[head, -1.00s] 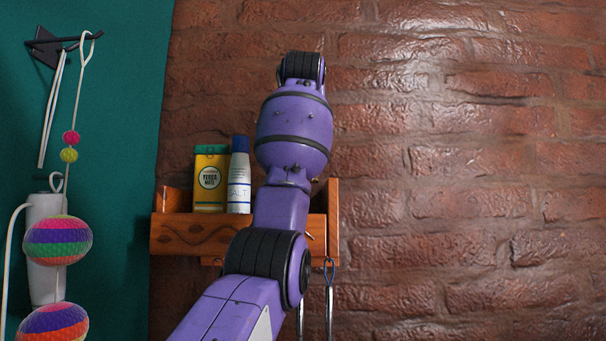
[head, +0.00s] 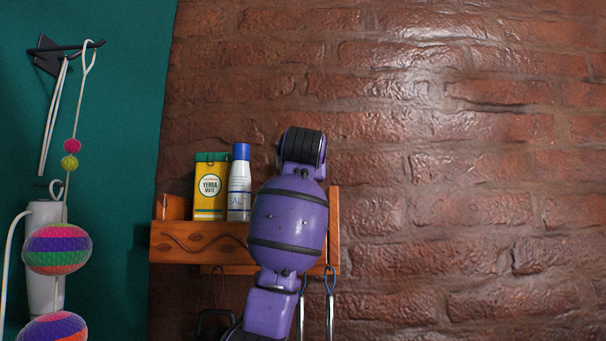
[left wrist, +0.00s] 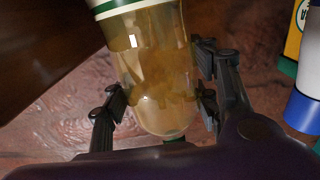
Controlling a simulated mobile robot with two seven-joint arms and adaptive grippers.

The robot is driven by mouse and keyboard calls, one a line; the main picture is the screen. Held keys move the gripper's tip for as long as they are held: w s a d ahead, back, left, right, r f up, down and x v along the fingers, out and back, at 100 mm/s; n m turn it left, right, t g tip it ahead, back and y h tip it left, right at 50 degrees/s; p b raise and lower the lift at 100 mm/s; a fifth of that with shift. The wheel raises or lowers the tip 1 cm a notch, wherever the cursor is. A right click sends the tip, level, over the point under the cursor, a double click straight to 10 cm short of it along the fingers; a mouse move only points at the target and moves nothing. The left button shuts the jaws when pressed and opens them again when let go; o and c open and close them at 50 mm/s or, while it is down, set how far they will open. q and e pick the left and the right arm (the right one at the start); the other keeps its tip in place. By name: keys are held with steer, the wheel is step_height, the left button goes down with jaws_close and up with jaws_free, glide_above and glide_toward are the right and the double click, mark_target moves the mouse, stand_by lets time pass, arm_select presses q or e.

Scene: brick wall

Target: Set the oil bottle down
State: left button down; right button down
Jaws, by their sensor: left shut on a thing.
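The oil bottle (left wrist: 150,60) shows in the left wrist view as a clear body with amber contents and a white and green band at the top edge of the picture. My left gripper (left wrist: 162,95) is shut on it, one finger on each side. In the head view my purple left arm stands in front of the right part of the wooden shelf (head: 200,243) and hides both the bottle and the gripper. I cannot tell whether the bottle touches the shelf. My right gripper is in neither view.
A yellow yerba mate box (head: 210,188) and a white salt bottle (head: 239,185) with a blue cap stand on the shelf, left of my arm. Metal utensils (head: 330,305) hang below it. Striped balls (head: 57,249) hang on a cord at far left. The brick wall at right is bare.

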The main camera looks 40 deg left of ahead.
arm_select(q)
steer(key=shift+s+d, duration=0.1)
steer(key=c, duration=0.7)
jaws_free()
steer(key=shift+o, duration=0.2)
steer(key=v, duration=1.2)
